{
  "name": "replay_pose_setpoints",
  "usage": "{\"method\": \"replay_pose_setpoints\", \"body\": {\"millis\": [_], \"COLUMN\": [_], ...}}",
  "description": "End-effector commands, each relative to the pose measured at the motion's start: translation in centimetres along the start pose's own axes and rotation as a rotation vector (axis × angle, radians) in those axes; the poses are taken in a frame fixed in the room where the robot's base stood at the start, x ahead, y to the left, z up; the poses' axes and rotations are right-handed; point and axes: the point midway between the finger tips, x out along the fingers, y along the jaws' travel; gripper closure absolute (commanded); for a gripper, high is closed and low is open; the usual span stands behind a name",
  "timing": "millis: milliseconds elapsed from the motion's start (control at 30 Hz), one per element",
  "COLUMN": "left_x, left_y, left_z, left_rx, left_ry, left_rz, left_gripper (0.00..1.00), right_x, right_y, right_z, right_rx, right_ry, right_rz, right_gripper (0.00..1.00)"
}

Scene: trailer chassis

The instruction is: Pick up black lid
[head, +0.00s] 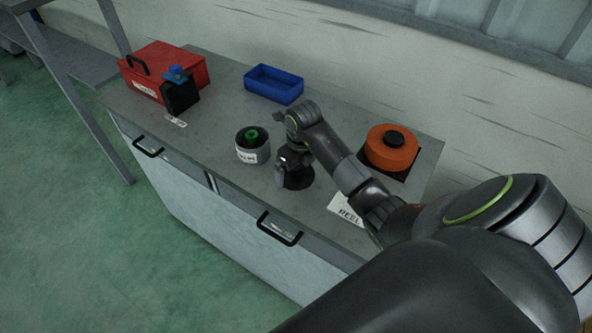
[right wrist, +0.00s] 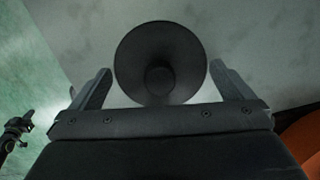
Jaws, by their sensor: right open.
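The black lid (head: 297,183) is a round dark disc with a small knob, lying on the grey worktop right of the labelled round container. In the right wrist view the lid (right wrist: 160,40) fills the space ahead, its knob (right wrist: 160,80) towards the gripper. My right gripper (head: 291,162) is directly above the lid. In the wrist view its two fingers (right wrist: 160,68) stand apart on either side of the lid, with the knob between them. Nothing is clamped. Whether the fingers are level with the knob is unclear. My left gripper does not show in the head view.
An open round container (head: 253,150) with something green inside stands close left of the lid. A blue tray (head: 274,84), a red toolbox (head: 165,70) and an orange round object (head: 390,148) stand further off. Drawer handles (head: 279,229) jut from the bench front.

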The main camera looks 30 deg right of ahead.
Motion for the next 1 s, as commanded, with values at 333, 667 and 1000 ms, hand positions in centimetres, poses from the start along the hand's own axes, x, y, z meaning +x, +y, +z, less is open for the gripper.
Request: {"method": "replay_pose_setpoints", "body": {"millis": [333,667,1000], "left_x": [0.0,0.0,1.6], "left_y": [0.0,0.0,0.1], "left_z": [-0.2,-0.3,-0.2], "left_rx": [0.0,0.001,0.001], "left_ry": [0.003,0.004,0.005], "left_rz": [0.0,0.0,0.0], "left_gripper": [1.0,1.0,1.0], "right_x": [0.3,0.3,-3.9], "right_y": [0.0,0.0,-0.2], "right_z": [0.0,0.0,0.7], "right_rx": [0.0,0.0,-0.002], "right_ry": [0.0,0.0,-0.008], "right_rz": [-0.001,-0.001,-0.006], "right_gripper": [0.09,0.28,0.28]}}
